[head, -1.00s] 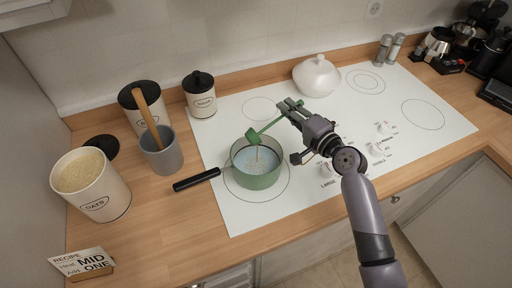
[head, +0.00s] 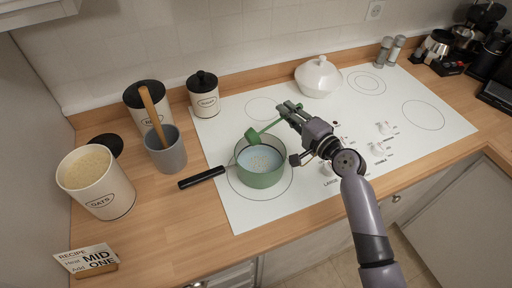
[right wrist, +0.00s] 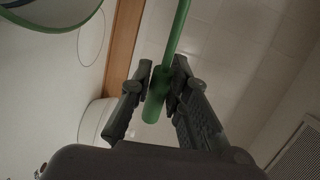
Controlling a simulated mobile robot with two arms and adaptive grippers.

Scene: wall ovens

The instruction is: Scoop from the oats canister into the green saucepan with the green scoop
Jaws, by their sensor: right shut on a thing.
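The open oats canister (head: 112,200), cream with its label, stands at the left of the counter, filled with oats near its rim. The green saucepan (head: 262,179) sits on the front-left burner with pale liquid and some specks of oats inside. My right gripper (head: 291,108) is shut on the handle of the green scoop (head: 254,135). The scoop's head is above the far rim of the saucepan, apparently tipped over. The right wrist view shows the green handle (right wrist: 157,95) between the fingers. My left gripper is out of view.
A grey crock (head: 167,156) with a wooden utensil stands between the canister and the saucepan's black handle (head: 201,178). A white lidded pot (head: 318,78) sits on a back burner. A recipe card (head: 87,260) stands at the front left.

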